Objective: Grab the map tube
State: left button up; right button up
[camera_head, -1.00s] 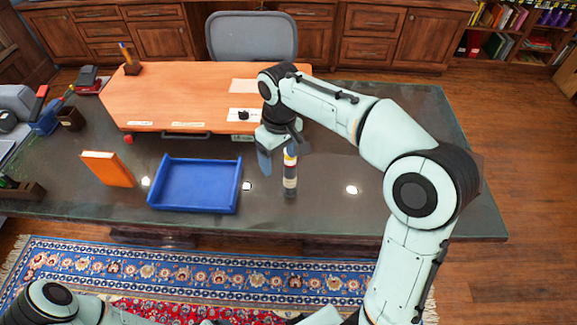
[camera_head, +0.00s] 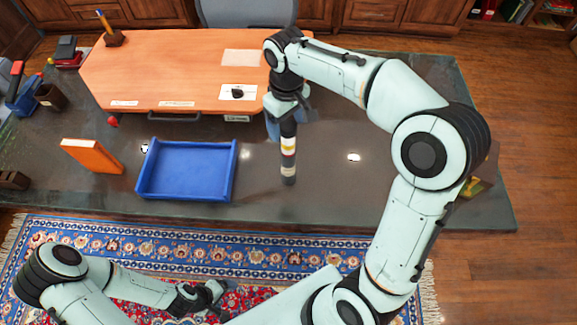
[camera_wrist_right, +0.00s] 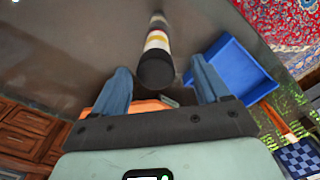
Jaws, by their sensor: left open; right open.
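The map tube (camera_head: 288,158) is a slim dark cylinder with white, yellow and red bands, standing upright on the dark desk right of the blue tray. My right gripper (camera_head: 286,122) is over its top end, fingers pointing down. In the right wrist view the tube (camera_wrist_right: 157,42) shows its black end between the two blue fingertips of the open right gripper (camera_wrist_right: 161,72), with a gap on each side. In the head view the arm partly hides the tube's top. My left gripper (camera_head: 208,295) is open and empty, low over the rug, far from the tube.
The blue tray (camera_head: 142,185) sits left of the tube. An orange book (camera_head: 92,156) stands farther left. A raised orange desk panel (camera_head: 170,70) lies behind, with a small dark object on white paper (camera_head: 238,92). The dark desk (camera_head: 330,190) is clear to the tube's right.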

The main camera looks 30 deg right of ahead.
jog(key=shift+w+d+f, duration=0.1)
jog(key=shift+f, duration=0.55)
notch_tip(320, 180, down, 4)
jog(key=shift+d+f, duration=0.15)
jog(key=shift+f, duration=0.05)
grip_shut()
